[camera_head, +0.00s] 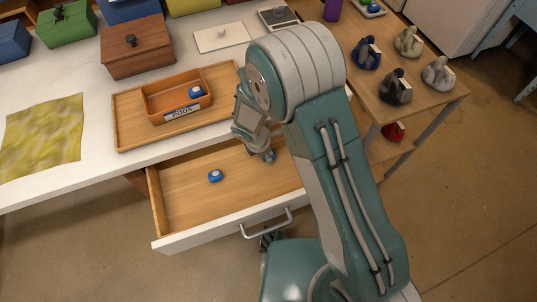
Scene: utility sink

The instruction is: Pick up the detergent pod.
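A blue detergent pod with a pale top (215,175) lies in the open wooden drawer (185,205), left of my gripper. My gripper (265,155) points down over the drawer's right part, largely hidden by my arm. A small blue patch, perhaps another pod, shows at its fingertips; I cannot tell whether it is held or lies beneath. I cannot make out the finger opening. Another blue pod (197,91) sits in the orange bin (155,113) labelled PODS, on a wooden tray (128,130) on the counter.
The drawer's front and metal handle (266,223) face the floor side. A brown lidded box (137,58) stands behind the tray, and a yellow cloth (42,135) lies left. A wooden table (440,95) with several tagged lumpy items stands right.

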